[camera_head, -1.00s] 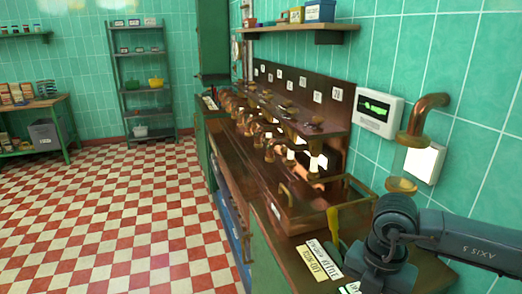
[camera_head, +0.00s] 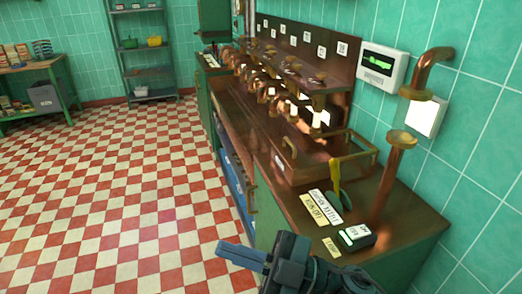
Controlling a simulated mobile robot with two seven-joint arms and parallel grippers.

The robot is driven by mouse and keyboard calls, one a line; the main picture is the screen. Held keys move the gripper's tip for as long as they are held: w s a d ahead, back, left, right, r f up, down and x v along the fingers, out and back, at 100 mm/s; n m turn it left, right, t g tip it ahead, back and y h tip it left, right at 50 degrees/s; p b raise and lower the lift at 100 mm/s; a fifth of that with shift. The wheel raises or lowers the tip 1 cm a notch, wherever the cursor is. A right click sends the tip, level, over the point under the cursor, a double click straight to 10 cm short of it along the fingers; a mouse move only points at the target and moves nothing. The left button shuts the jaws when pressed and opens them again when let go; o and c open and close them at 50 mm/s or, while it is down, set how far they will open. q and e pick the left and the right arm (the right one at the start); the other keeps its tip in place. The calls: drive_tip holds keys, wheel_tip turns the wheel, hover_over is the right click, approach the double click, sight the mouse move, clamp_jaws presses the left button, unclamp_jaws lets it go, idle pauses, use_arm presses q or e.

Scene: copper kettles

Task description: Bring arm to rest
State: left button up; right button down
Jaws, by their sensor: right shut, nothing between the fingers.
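My right gripper (camera_head: 224,248) is low in the middle of the head view. Its blue-grey fingers are together and point left, with nothing between them. They show over the checkered floor, just left of the counter's front edge. My dark right arm (camera_head: 325,280) runs from the gripper to the bottom edge, in front of the lower part of the counter (camera_head: 405,240). The rest of the arm is cut off by the frame. My left gripper is not in view.
The counter carries a copper unit with several taps (camera_head: 318,103), a yellow-handled tool (camera_head: 345,160) and a small dark box with a lit display (camera_head: 357,238). A copper pipe (camera_head: 385,185) rises at the right. The checkered floor (camera_head: 120,200) on the left is clear.

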drive_tip(key=w+d+f+m+t+h, duration=0.5)
drive_tip(key=d+f+m+t+h, duration=0.55)
drive_tip(key=m, duration=0.55)
drive_tip(key=s+d+f+m+g+h, duration=0.1)
drive_tip(key=s+d+f+h, duration=0.3)
drive_tip(key=f, duration=0.5)
drive_tip(key=s+d+f+m+g+h, duration=0.2)
drive_tip(key=s+f, duration=0.4)
drive_tip(key=f, duration=0.3)
drive_tip(key=shift+d+m+h, duration=0.8)
drive_tip(key=shift+d+h, duration=0.05)
drive_tip(key=shift+d, duration=0.1)
